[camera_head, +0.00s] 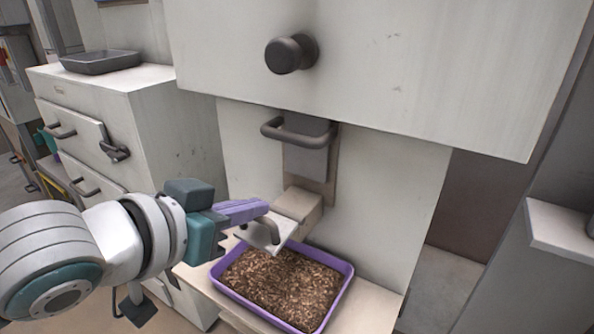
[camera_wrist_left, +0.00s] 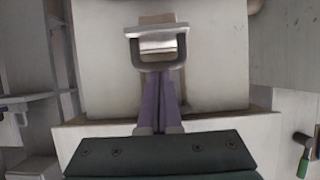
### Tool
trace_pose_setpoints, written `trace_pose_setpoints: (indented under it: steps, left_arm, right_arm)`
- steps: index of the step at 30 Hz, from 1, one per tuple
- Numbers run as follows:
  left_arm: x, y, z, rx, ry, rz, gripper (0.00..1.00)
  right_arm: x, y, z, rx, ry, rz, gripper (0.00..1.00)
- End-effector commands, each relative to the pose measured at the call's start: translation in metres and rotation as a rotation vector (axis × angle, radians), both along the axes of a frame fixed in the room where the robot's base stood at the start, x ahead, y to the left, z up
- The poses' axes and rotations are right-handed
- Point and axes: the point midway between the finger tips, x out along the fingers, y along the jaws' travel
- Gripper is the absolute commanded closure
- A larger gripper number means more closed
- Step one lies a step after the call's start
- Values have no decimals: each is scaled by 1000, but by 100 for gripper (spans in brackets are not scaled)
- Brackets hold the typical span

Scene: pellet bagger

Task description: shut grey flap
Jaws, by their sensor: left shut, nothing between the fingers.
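A light grey flap (camera_head: 262,236) with a dark U-shaped handle (camera_head: 273,227) sits at the mouth of a beige chute (camera_head: 299,205). The flap is tilted out from the chute, above a purple tray. My left gripper (camera_head: 266,207) has purple fingers, shut and empty, with its tips at the handle. In the left wrist view, the flap (camera_wrist_left: 160,42) shows beyond the closed fingers (camera_wrist_left: 160,76), whose tips meet the handle's lower bar or nearly so. I cannot tell whether they touch. My right gripper is not in view.
The purple tray (camera_head: 217,269) of brown pellets (camera_head: 280,285) stands on a ledge under the chute. Above the chute is a grey plate (camera_head: 306,160) with a bar handle (camera_head: 290,136). A dark knob (camera_head: 290,54) sticks out higher up. A drawer cabinet (camera_head: 160,120) stands left.

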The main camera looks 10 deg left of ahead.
Motion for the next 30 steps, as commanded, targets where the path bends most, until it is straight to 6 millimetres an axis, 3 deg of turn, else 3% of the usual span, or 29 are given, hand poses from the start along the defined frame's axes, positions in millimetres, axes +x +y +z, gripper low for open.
trace_pose_setpoints:
  steps: [8,14,30]
  left_arm:
    - [-5,1,-11,-26,-65,1,100]
    - [-10,3,-26,-69,-179,3,100]
    - [-18,7,-74,-242,-661,3,100]
  right_arm:
    - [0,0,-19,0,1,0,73]
    - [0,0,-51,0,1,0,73]
    - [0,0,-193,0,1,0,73]
